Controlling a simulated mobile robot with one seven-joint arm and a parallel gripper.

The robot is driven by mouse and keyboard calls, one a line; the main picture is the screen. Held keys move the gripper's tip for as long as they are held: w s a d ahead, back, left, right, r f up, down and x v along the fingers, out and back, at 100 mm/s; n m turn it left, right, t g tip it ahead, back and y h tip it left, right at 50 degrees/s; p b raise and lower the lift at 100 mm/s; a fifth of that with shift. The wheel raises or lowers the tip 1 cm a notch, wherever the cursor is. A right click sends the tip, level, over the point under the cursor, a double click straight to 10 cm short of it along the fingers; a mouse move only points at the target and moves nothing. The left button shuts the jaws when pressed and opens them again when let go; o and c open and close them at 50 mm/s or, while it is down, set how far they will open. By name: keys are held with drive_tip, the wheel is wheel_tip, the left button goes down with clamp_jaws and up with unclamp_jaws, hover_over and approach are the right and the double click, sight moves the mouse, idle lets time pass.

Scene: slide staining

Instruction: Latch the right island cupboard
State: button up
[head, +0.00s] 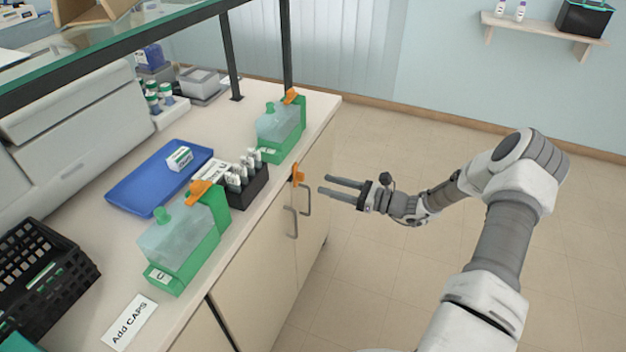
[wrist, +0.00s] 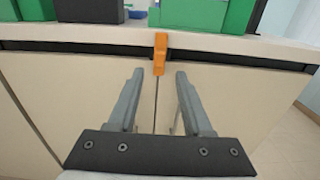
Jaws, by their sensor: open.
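The island cupboard has two pale doors, a left one (wrist: 70,95) and a right one (wrist: 235,100), which look closed along a narrow seam. An orange latch (head: 298,174) sits at the top of the seam, just under the counter edge. In the wrist view the latch (wrist: 160,54) stands upright over the seam. My gripper (head: 324,185) is open and empty, out in front of the doors and pointing at them. In the wrist view its fingers (wrist: 160,76) lie left and right of the seam, just below the latch. I cannot tell whether the latch is fastened.
Two grey bar handles, one (head: 305,198) and another (head: 291,222), stick out from the doors below the latch. Green-clear containers (head: 182,240) (head: 276,122), a black rack (head: 250,185) and a blue tray (head: 125,190) stand on the counter. The floor (head: 400,150) beside the island is clear.

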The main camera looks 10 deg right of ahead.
drive_tip(key=v, duration=1)
drive_tip(key=s+a+r+n+g+h+p, duration=0.25)
drive_tip(key=s+a+r+n+g, duration=0.25)
drive_tip(key=a+r+n, duration=0.4)
drive_tip(key=s+a+r+n+g+h+p, duration=0.1)
drive_tip(key=s+a+r+n+g+h, duration=0.4)
drive_tip(key=r, duration=0.5)
drive_tip(key=s+r+n+t+h+p, duration=0.3)
drive_tip(key=s+r+n+t+h, duration=0.2)
drive_tip(key=s+r+n, duration=0.6)
drive_tip(key=shift+s+r+h, duration=1.05)
drive_tip(key=shift+s+r, duration=0.4)
drive_tip(key=shift+s, duration=0.85)
